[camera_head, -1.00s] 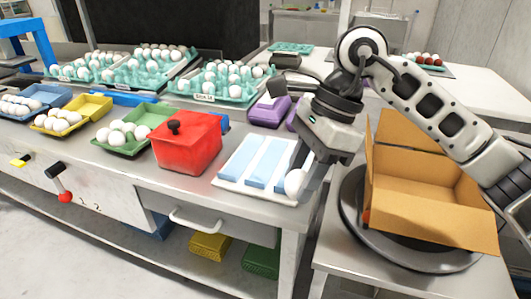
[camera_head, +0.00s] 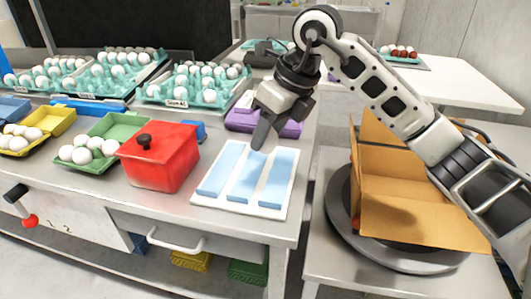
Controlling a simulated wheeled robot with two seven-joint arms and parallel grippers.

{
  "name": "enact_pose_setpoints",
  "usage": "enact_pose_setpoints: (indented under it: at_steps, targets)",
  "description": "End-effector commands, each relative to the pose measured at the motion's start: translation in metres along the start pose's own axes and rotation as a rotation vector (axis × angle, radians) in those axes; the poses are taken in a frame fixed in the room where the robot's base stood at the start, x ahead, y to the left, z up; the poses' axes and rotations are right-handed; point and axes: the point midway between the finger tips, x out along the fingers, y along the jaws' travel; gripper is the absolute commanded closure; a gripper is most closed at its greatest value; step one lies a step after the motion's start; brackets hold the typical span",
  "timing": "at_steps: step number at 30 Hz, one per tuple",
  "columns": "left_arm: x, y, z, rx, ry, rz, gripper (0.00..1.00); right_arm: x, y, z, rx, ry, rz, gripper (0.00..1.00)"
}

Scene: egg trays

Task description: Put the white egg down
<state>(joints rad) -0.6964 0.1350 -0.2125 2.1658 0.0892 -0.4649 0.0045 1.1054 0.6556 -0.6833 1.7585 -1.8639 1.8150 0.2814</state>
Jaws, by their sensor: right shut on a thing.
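My right gripper (camera_head: 264,134) hangs above the far edge of a white tray (camera_head: 285,205) with three light-blue strips. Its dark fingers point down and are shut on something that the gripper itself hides. The white egg that showed at these fingers before is not visible now, and no egg lies on the tray. My left gripper is out of view.
A red lidded box (camera_head: 158,172) stands left of the tray. An open green carton (camera_head: 122,122) of white eggs is beside it. A purple carton (camera_head: 290,130) lies behind the gripper. An open cardboard box (camera_head: 405,207) stands on a round turntable (camera_head: 345,245) at right.

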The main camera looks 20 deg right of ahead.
Motion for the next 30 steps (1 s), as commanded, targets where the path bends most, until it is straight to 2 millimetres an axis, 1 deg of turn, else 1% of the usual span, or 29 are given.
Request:
enact_pose_setpoints:
  at_steps: [1,3,6,14,16,18,21,30]
  targets:
    - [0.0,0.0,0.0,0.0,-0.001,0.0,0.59,0.013,-0.007,0.0,0.003,0.007,0.005,0.67]
    - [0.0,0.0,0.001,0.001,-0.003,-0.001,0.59,0.026,-0.016,0.003,0.002,0.005,0.005,0.67]
    - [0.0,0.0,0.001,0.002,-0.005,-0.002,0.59,0.039,-0.025,0.005,0.0,0.004,0.003,0.67]
    - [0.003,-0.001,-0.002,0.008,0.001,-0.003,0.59,0.055,-0.036,0.008,-0.002,0.003,0.003,0.67]
    - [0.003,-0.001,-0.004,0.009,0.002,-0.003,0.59,0.063,-0.041,0.008,-0.001,0.004,0.004,0.67]
    - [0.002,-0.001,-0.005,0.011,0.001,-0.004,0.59,0.074,-0.041,0.002,-0.002,0.006,0.005,0.67]
    - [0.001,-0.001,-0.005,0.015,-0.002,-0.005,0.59,0.085,-0.043,-0.001,-0.002,0.004,0.004,0.67]
    - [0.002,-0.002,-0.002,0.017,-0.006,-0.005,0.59,0.088,-0.043,-0.002,-0.003,0.001,0.001,0.67]
